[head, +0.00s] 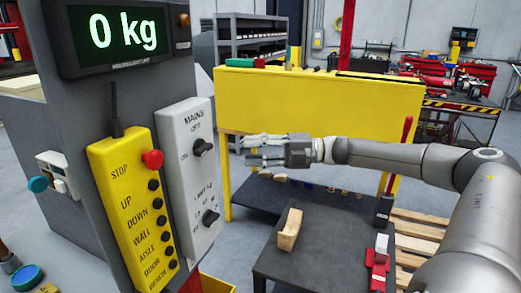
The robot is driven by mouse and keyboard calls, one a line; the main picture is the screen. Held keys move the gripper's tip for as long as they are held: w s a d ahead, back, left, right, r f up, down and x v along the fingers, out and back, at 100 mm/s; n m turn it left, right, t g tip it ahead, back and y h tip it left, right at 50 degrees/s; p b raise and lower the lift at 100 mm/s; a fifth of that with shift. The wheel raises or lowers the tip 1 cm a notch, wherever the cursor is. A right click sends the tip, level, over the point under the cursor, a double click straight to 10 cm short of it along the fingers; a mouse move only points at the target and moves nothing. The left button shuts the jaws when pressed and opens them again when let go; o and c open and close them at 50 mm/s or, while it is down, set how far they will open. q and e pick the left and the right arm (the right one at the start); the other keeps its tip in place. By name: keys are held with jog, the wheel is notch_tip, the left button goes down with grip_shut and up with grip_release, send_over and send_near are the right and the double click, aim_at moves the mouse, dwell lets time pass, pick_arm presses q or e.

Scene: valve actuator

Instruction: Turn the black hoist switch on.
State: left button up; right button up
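A light grey switch box (190,175) is mounted on the grey post at left. Its upper black rotary knob (203,147) sits under the word MAINS, with OFF above and ON to the left. The knob's exact setting is too small to tell. A second black knob (211,217) is lower on the same box; its lettering is hard to read. My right gripper (248,151) points left, to the right of the box and apart from it. Its two fingers look spread, with nothing between them. My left gripper is not in view.
A yellow pendant (133,212) with a red stop button (152,159) and several black buttons hangs beside the box. A display (122,32) above reads 0 kg. A yellow beam (320,100) and a dark table (325,240) with a wooden block (290,230) are behind and below my arm.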

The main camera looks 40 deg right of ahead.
jog(key=shift+s+d+r, duration=0.15)
jog(key=shift+s+d, duration=0.15)
jog(key=shift+d, duration=0.3)
dwell(0.4)
